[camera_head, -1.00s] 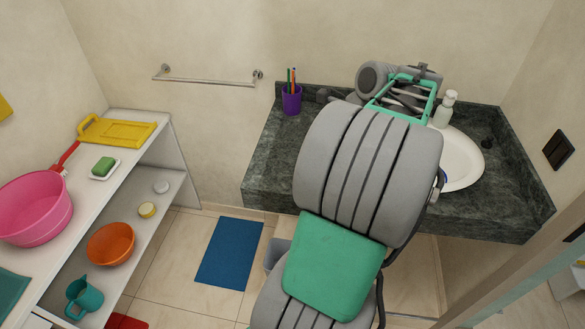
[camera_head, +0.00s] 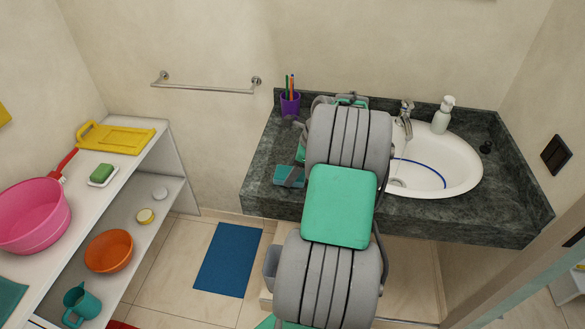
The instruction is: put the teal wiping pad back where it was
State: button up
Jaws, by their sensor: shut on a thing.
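The teal wiping pad (camera_head: 285,178) is at the left front part of the dark stone counter, beside my arm. My gripper (camera_head: 296,174) is at the pad, with its grey fingers over it, and is shut on it. My own arm hides part of the gripper and the counter behind it. I cannot tell whether the pad touches the counter top.
The counter (camera_head: 262,165) holds a purple cup (camera_head: 290,104) with pens, a white basin (camera_head: 455,160) with a blue curved line, a tap (camera_head: 404,120) and a soap bottle (camera_head: 443,115). A shelf (camera_head: 152,165) with a pink tub (camera_head: 35,215) stands left.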

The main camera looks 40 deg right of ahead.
jog(key=o, duration=1.2)
jog(key=p+v, duration=0.1)
jog(key=v, duration=1.1)
jog(key=w+a+r+n+h, duration=0.1)
jog(key=w+a+r+n, duration=0.15)
jog(key=a+n, duration=0.65)
jog(key=w+a+r+n, duration=0.2)
jog(key=a+r+n, duration=0.15)
jog(key=a, duration=0.95)
jog(key=s+a+f+n, duration=0.1)
jog(key=s+a+n, duration=0.2)
jog(key=a+n, duration=0.1)
jog(key=s+a+f+n+h, duration=0.1)
jog(key=s+a+n, duration=0.2)
jog(key=n, duration=0.3)
jog(key=s+a+f+n+t, duration=0.1)
jog(key=s+a+n, duration=0.3)
jog(key=a+n, duration=0.1)
jog(key=shift+a+f+n+h, duration=0.1)
jog(key=shift+f+n+h, duration=0.1)
jog(key=shift+n+h, duration=0.25)
